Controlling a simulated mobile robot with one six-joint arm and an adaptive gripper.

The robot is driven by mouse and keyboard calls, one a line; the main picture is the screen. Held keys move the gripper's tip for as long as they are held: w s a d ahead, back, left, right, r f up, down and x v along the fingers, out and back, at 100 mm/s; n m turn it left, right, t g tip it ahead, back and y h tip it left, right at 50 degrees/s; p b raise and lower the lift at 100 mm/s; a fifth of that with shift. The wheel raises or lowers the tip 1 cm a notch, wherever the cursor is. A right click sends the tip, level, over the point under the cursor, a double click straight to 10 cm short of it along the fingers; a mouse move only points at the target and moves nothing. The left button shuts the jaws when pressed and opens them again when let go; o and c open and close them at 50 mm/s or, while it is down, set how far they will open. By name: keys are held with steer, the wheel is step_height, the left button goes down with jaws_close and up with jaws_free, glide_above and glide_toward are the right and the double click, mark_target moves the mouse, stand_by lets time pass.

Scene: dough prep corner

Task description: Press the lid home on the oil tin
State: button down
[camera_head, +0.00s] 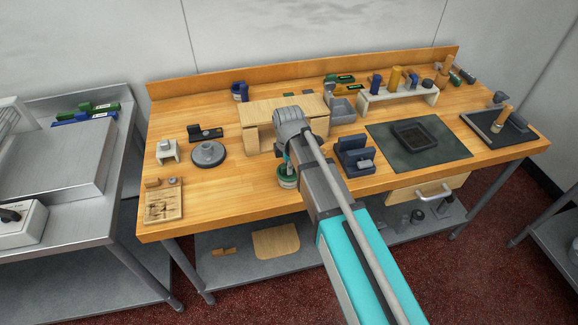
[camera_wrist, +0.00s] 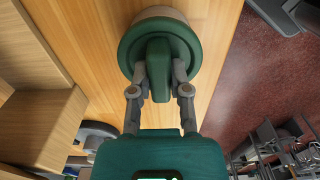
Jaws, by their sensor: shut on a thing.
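The oil tin (camera_head: 287,182) stands on the wooden workbench near its front edge, mostly behind my arm in the head view. Its pale body (camera_wrist: 163,13) shows past the lid's far edge in the wrist view. The round dark green lid (camera_wrist: 128,52) lies over the tin's top and has a raised green bar handle (camera_wrist: 158,62). My gripper (camera_wrist: 158,78) is shut on this handle, one finger on each side. I cannot tell whether a gap remains between lid and tin.
A wooden stand (camera_head: 262,108) is close behind the tin. A dark blue block holder (camera_head: 353,153) stands to its right, and a grey round disc (camera_head: 208,153) lies to its left. The bench's front edge (camera_head: 235,225) is near. Bare wood lies left of the tin.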

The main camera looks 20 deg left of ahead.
steer(key=shift+f, duration=0.1)
stand_by(0.3)
steer(key=c, duration=0.5)
jaws_free()
steer(key=o, duration=0.5)
steer(key=shift+r, duration=0.25)
steer(key=shift+r+p, duration=4.25)
steer(key=shift+p, duration=0.1)
